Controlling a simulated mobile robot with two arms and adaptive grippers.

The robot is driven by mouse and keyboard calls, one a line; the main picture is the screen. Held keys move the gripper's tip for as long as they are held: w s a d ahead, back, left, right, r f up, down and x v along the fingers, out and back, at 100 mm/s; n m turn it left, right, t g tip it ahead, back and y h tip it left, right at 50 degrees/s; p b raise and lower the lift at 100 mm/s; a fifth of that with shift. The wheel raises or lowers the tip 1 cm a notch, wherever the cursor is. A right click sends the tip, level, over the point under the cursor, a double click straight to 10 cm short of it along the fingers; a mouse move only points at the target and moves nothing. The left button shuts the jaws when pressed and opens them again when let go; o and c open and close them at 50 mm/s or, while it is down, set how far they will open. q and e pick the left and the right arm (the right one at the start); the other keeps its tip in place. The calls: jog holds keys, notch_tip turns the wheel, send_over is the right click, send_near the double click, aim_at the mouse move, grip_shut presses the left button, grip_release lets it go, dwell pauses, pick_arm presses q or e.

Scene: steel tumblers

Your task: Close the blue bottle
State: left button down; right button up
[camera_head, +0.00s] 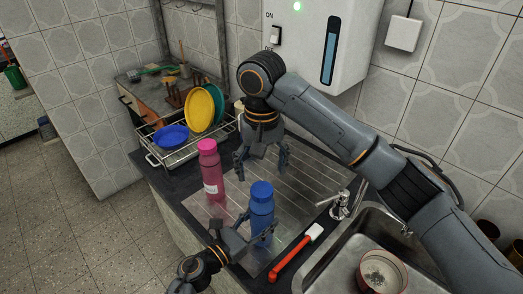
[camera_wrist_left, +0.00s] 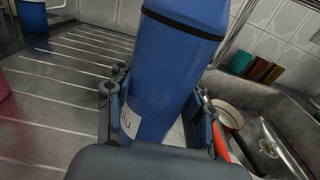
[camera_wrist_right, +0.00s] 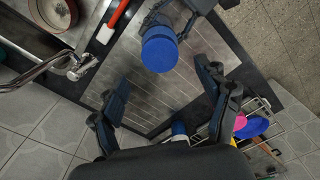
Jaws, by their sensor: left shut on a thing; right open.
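The blue bottle (camera_head: 261,213) stands upright on the ribbed steel drainboard, with a blue cap (camera_head: 262,190) on top. In the left wrist view a dark band shows between the bottle body (camera_wrist_left: 160,75) and the cap (camera_wrist_left: 195,12); whether the cap is tight cannot be told. My left gripper (camera_head: 245,238) is shut on the bottle's body, low down, with a finger on either side. My right gripper (camera_head: 261,164) is open and empty, pointing down above the drainboard behind the bottle. The right wrist view shows the cap's round top (camera_wrist_right: 159,50) beyond its open fingers (camera_wrist_right: 160,90).
A pink bottle (camera_head: 210,175) stands left of the blue one. A red-handled tool (camera_head: 290,256) lies to the right, by the sink with a tap (camera_head: 341,205) and a bowl (camera_head: 382,272). A dish rack (camera_head: 160,158) with plates stands at the back left.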

notch_tip(320, 180, up, 6)
dwell(0.4)
pick_arm(q)
jog(key=shift+c, duration=2.2)
grip_release()
jog(key=v, duration=1.2)
jog(key=shift+a, duration=0.1)
pick_arm(e)
jog(key=shift+a, duration=0.1)
